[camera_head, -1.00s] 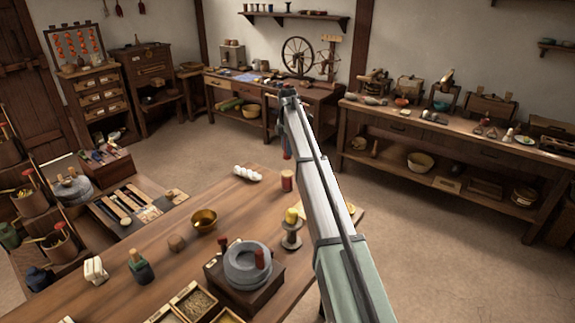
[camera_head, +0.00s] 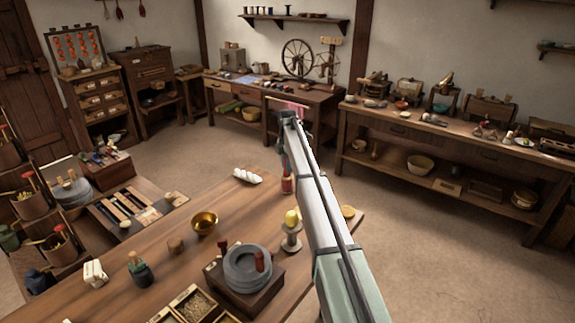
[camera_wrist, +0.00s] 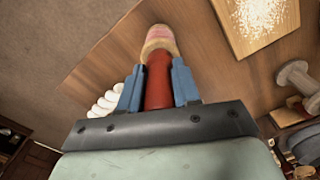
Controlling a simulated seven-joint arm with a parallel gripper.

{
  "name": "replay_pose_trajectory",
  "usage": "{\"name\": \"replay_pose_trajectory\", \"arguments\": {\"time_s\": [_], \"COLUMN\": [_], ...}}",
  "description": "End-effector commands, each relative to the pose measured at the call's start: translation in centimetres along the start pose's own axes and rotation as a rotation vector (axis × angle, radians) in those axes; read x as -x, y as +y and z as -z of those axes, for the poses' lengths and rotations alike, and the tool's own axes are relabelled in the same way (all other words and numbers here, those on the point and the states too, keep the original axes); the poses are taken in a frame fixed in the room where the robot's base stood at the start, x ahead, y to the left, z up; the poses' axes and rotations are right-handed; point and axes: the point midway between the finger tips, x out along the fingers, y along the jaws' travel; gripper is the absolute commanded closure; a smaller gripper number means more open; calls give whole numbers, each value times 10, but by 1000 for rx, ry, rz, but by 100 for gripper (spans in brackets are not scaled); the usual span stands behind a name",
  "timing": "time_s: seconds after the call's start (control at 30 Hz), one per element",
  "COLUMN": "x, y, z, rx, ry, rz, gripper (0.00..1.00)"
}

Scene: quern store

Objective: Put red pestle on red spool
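The red pestle (camera_wrist: 158,82) is between the two blue fingers of my gripper (camera_wrist: 160,90) in the wrist view, and they are shut on it. The red spool (camera_wrist: 160,38), with pale wooden rims and a pinkish-red middle, stands on the table just beyond the pestle's far end. The two overlap in the picture; I cannot tell whether they touch.
A white skein (camera_head: 247,176) lies left of the spool. A wooden stand with a yellow top (camera_head: 291,228), a grey quern (camera_head: 247,270) and a brass bowl (camera_head: 204,222) stand nearer on the table. The table's far edge is close behind the spool.

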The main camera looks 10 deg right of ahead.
Motion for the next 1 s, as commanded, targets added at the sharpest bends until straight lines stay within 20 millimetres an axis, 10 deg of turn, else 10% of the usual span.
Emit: {"name": "replay_pose_trajectory", "arguments": {"time_s": [0.27, 0.57, 1.0], "x": [0, 2, 68], "y": [0, 0, 1], "z": [0, 0, 0], "rx": [0, 0, 0], "ry": [0, 0, -1], "rz": [0, 0, -2], "gripper": [42, 42, 42]}}
